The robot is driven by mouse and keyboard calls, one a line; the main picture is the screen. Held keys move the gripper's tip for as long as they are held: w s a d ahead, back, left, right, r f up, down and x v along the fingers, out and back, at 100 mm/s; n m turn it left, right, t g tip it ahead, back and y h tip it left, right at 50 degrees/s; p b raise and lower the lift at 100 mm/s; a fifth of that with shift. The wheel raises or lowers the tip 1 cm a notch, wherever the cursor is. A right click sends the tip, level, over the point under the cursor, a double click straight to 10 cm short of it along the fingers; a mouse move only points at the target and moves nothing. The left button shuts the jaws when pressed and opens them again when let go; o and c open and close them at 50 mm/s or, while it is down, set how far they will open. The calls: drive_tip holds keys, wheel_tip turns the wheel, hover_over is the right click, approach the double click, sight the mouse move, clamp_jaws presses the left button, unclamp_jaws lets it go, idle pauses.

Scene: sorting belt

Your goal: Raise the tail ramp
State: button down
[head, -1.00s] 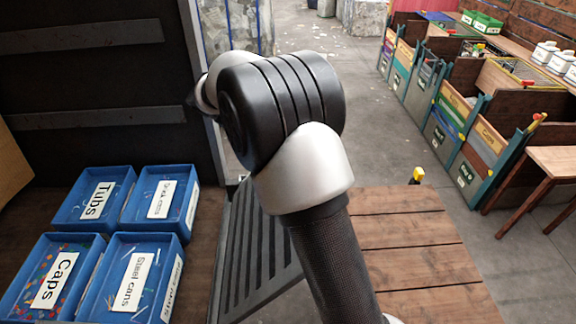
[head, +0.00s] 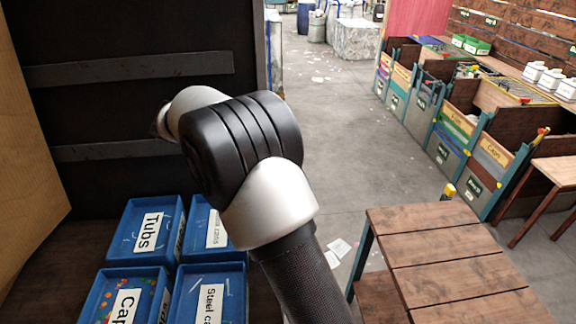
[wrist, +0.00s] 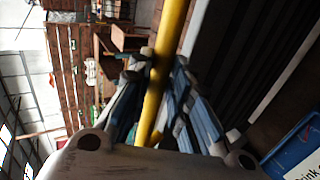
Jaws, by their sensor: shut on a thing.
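My gripper (wrist: 157,72) shows in the wrist view with its blue and grey fingers shut on a yellow bar (wrist: 172,30). The bar runs from the top of the picture down between the fingers. A dark ribbed panel, apparently the tail ramp (wrist: 240,55), stands to the right of the bar in the wrist view. In the head view my arm hides the gripper and bar, and I cannot make out the ramp there.
Blue bins labelled Tubs (head: 126,238) and Steel cans (head: 188,303) sit at the lower left beside a dark wall (head: 130,110). A wooden table (head: 450,250) stands at the lower right. Sorting bins (head: 460,130) line the right. The grey floor (head: 330,120) between is mostly clear.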

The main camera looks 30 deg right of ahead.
drive_tip(key=shift+w+a+f, duration=0.2)
drive_tip(key=shift+a+f, duration=0.55)
drive_tip(key=shift+a, duration=0.05)
drive_tip(key=c, duration=1.9)
unclamp_jaws()
drive_tip(key=o, duration=0.4)
drive_tip(key=shift+w+a, duration=0.2)
drive_tip(key=shift+r, duration=0.1)
drive_tip(key=shift+v, duration=3.75)
drive_tip(key=shift+d, duration=0.1)
